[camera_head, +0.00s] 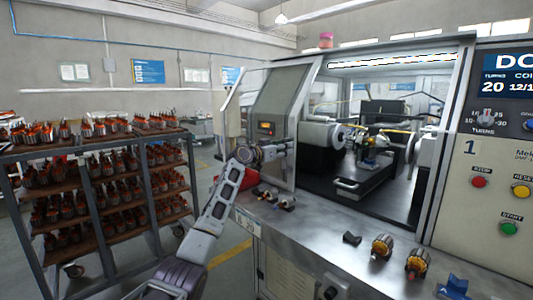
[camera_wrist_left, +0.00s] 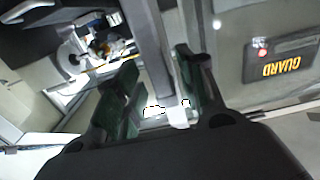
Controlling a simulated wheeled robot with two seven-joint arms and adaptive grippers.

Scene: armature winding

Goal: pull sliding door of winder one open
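Winder one stands at centre right, with a grey metal frame and a "1" on its control panel (camera_head: 480,165). Its front shows a large clear opening or window; I cannot tell whether a pane fills it. A grey upright door edge or bar (camera_head: 307,115) borders it on the left. My left gripper (camera_head: 284,147) reaches this upright from the left. In the left wrist view, its two dark green fingers (camera_wrist_left: 160,95) stand apart on either side of a grey bar (camera_wrist_left: 152,50); firm contact is not clear. My right gripper is not in view.
A metal shelf (camera_head: 95,190) with several rows of armatures stands at the left. Armatures (camera_head: 382,246) and a blue holder (camera_head: 455,286) sit on the steel ledge (camera_head: 310,225). A GUARD panel (camera_wrist_left: 282,60) with a red light is beside the bar. A pale arm-side aisle floor is free behind my left arm.

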